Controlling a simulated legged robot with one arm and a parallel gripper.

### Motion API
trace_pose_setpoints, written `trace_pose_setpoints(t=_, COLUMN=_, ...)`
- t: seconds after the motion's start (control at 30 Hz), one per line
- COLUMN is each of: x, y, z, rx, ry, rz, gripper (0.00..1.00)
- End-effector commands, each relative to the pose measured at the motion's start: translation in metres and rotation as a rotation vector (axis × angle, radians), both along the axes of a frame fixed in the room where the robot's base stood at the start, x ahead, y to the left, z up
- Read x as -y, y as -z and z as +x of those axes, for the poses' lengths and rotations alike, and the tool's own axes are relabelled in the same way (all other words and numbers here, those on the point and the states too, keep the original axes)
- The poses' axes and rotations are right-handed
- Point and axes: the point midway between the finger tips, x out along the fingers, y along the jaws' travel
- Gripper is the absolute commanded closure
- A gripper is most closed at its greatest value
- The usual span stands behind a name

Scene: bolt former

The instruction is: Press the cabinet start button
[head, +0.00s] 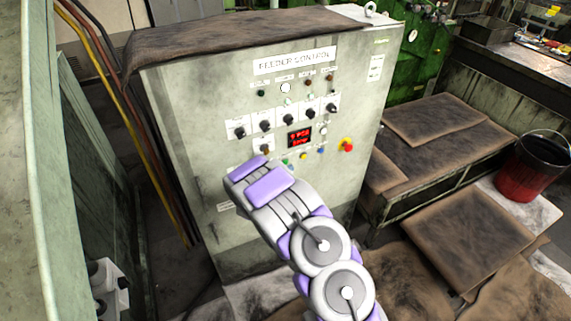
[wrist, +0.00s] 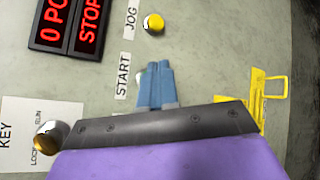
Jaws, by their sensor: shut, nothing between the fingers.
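The grey cabinet (head: 200,120) labelled FEEDER CONTROL stands ahead of me. A small green button (head: 284,162) shows at the left of its lower button row, just past my arm's end. In the wrist view the START label (wrist: 123,75) lies beside my gripper (wrist: 159,66), whose blue fingertips are together and empty. In the head view the arm's end hides the fingertips.
A yellow JOG button (wrist: 154,23), a key switch (wrist: 50,138), a yellow bracket-like part (wrist: 267,90) and a red display (wrist: 72,25) reading STOP surround the fingers. A red emergency knob (head: 347,145) is farther right. A bench (head: 440,160) and bucket (head: 530,165) stand right.

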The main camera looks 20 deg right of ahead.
Motion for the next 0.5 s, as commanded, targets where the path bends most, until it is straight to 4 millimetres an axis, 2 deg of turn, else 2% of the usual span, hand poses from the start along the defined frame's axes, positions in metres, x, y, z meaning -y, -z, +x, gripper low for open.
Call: trace_pose_setpoints(t=0.5, x=-0.0002, y=-0.0017, z=0.0075, rx=-0.001, ry=-0.001, rz=0.0, gripper=1.0)
